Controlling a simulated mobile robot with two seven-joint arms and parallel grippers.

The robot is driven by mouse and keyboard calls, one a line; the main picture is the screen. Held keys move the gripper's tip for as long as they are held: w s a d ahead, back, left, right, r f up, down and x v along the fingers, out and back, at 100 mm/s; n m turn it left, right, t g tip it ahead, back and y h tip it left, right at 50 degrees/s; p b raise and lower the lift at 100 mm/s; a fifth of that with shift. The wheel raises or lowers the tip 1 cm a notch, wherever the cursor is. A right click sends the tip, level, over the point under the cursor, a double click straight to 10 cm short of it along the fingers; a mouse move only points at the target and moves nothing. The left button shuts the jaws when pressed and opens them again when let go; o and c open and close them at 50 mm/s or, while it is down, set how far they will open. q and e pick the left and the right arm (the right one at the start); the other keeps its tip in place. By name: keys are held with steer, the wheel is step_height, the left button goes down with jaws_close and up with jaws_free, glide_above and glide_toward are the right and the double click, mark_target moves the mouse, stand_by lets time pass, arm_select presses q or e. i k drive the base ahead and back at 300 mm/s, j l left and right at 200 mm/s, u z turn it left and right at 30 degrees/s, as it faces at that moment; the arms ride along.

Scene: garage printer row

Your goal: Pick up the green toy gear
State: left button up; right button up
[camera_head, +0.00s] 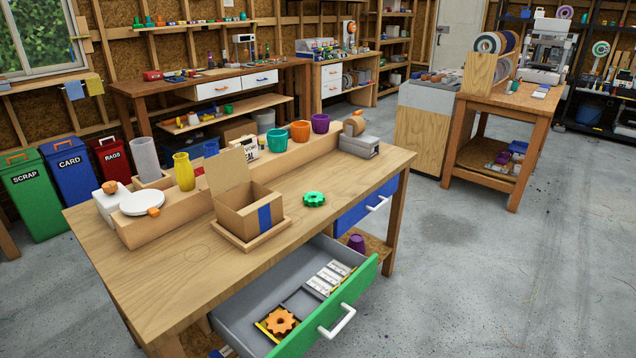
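The green toy gear (314,199) lies flat on the wooden workbench top (190,262), near its front edge. It is to the right of an open cardboard box (243,207) and is fully visible with clear wood around it. Neither of my grippers shows in the head view.
Below the bench top, a green-fronted drawer (325,312) is pulled open and holds an orange gear (280,321) and white packs. A blue drawer (366,207) is shut. Cups, including a teal one (277,140), stand behind the gear. The floor to the right is clear.

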mark_target(315, 199)
steer(key=i+l+u, duration=0.1)
steer(key=i+l, duration=0.15)
steer(key=i+l+u, duration=0.1)
steer(key=i+l, duration=0.15)
steer(key=l, duration=0.15)
steer(key=i+l+u, duration=0.1)
steer(key=l, duration=0.3)
steer(key=i+l, duration=0.3)
steer(key=l+u, duration=0.05)
